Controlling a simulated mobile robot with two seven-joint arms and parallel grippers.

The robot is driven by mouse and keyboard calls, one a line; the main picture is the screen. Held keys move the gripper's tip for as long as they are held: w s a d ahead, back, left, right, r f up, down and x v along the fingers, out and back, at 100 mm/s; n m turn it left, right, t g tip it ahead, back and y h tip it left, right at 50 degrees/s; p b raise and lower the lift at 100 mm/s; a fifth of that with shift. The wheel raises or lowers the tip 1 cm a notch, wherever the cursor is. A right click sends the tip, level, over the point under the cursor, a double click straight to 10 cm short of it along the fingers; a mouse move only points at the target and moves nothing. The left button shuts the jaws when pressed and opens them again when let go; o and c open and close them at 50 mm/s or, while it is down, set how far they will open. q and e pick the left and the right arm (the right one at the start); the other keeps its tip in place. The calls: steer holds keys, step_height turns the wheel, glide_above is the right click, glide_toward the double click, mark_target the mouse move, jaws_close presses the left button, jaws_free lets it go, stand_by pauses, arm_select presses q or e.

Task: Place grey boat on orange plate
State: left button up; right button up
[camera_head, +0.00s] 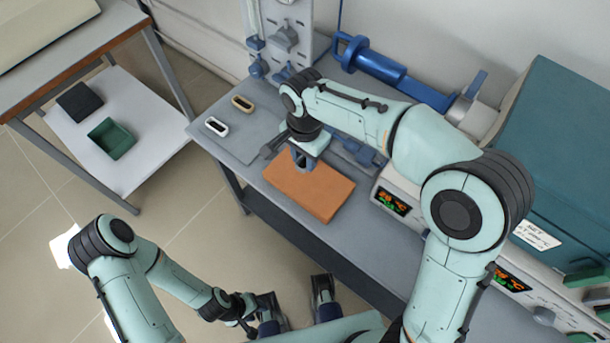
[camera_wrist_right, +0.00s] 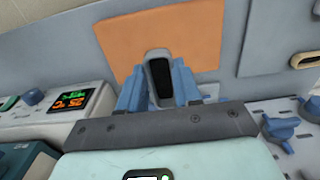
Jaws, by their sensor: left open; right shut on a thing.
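The grey boat (camera_wrist_right: 158,75), a narrow long dish with a dark hollow, is clamped between the blue fingers of my right gripper (camera_wrist_right: 158,92). In the head view my right gripper (camera_head: 303,160) points down over the back left part of the orange plate (camera_head: 322,198), and the hand mostly hides the boat. The plate lies flat on the grey table; it also shows behind the boat in the wrist view (camera_wrist_right: 200,35). I cannot tell whether the boat touches it. My left gripper (camera_head: 268,312) is open, low at the bottom, away from the table.
A white boat (camera_head: 216,126) and a beige boat (camera_head: 243,104) lie left of the plate. A furnace with a lit display (camera_head: 392,202) stands to the right. A blue tool (camera_head: 375,66) lies behind my right arm. A side table with a green tray (camera_head: 112,139) is at left.

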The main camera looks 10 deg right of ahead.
mark_target(305, 182)
step_height(305, 182, down, 9)
steer(key=shift+r+b, duration=0.2)
steer(key=shift+b, duration=0.35)
steer(key=shift+f, duration=0.15)
steer(key=o, duration=1)
steer(key=shift+o, duration=0.2)
step_height(305, 182, up, 12)
steer(key=shift+r+p, duration=0.2)
steer(key=shift+p, duration=0.75)
